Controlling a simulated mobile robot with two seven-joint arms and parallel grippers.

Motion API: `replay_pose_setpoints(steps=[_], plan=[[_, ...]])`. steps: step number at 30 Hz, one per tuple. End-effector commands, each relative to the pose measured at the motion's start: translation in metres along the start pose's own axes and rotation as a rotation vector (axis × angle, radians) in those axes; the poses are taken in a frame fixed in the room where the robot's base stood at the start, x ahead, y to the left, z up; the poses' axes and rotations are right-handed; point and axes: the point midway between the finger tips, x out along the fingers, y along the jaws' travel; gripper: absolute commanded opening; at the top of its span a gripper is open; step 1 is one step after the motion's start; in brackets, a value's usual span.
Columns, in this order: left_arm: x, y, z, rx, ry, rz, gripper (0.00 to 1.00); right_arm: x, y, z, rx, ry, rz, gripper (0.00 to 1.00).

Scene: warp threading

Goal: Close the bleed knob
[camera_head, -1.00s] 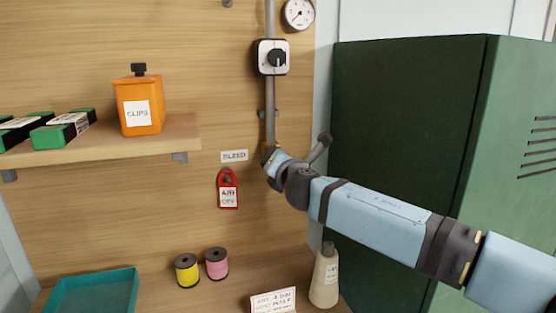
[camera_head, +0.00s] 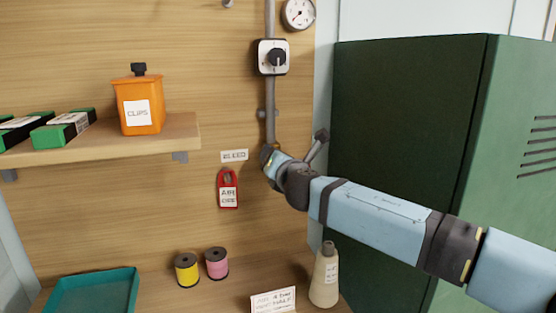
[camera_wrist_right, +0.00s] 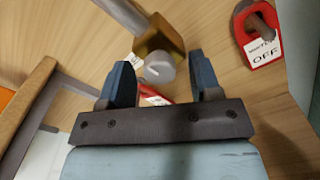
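The bleed knob (camera_wrist_right: 159,68) is a light grey round knob on a brass valve body (camera_wrist_right: 157,38), seen in the right wrist view. In the head view, my right arm hides most of this spot, on the pipe (camera_head: 270,110) beside the BLEED label (camera_head: 234,156). My right gripper (camera_wrist_right: 160,64) is open, with its two blue fingers on either side of the knob. Gaps show between the knob and both fingers, so it is not gripped. My left gripper is in neither view.
A red AIR OFF tag (camera_head: 228,189) hangs left of my right gripper. A black rotary switch (camera_head: 272,57) and gauge (camera_head: 298,13) sit above. A shelf (camera_head: 120,140) is at left, a green cabinet (camera_head: 405,130) at right. A bottle (camera_head: 325,277) stands below my arm.

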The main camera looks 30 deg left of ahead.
Motion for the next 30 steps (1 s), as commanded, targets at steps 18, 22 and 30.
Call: replay_pose_setpoints(steps=[18, 22, 30], plan=[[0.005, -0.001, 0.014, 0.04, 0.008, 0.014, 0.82, -0.066, -0.002, -0.002, 0.001, 0.0, 0.003, 0.58], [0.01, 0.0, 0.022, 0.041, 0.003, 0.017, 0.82, -0.095, -0.002, -0.001, -0.001, -0.002, 0.002, 0.58], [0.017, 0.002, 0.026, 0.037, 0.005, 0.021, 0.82, -0.133, -0.001, -0.001, 0.0, -0.001, 0.001, 0.58]])
